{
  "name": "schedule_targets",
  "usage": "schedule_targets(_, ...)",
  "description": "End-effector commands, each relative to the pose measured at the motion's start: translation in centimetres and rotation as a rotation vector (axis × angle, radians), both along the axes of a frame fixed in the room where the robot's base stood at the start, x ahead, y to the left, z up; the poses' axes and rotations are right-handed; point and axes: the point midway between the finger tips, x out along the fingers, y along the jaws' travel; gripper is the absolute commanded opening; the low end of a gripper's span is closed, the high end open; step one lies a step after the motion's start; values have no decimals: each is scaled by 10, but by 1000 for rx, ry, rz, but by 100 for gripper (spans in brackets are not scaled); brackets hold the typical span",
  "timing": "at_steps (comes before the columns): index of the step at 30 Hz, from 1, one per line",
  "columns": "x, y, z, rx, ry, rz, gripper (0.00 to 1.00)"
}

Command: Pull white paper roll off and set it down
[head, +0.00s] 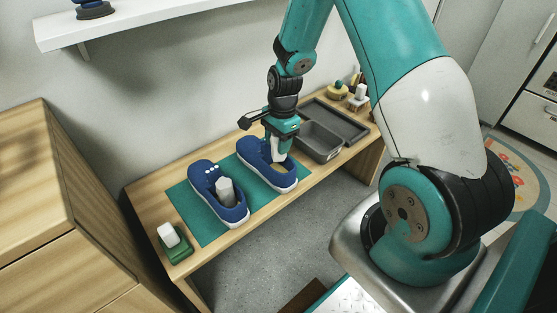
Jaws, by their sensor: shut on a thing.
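Two blue shoes with white soles stand on a teal mat (205,223) on a wooden bench. The right shoe (251,155) is under my gripper (279,146). My gripper points down and is shut on a white paper roll (278,156) at the opening of this shoe. Only a little of the roll shows below the jaws; I cannot tell whether its lower end is still inside the shoe. The left shoe (203,176) has a pale grey-white roll (226,191) standing in its opening.
A grey open box (317,145) lies right of the shoes. A green brush-like block (179,250) with a white piece (168,235) is at the near left. A wall shelf (130,25) hangs above.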

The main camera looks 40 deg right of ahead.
Motion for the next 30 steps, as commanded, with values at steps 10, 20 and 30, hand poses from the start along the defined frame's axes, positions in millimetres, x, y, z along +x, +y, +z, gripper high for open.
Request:
schedule_targets(10,0,0,7,0,0,0,1)
schedule_targets(20,0,0,12,0,0,0,1)
schedule_targets(30,0,0,34,0,0,0,1)
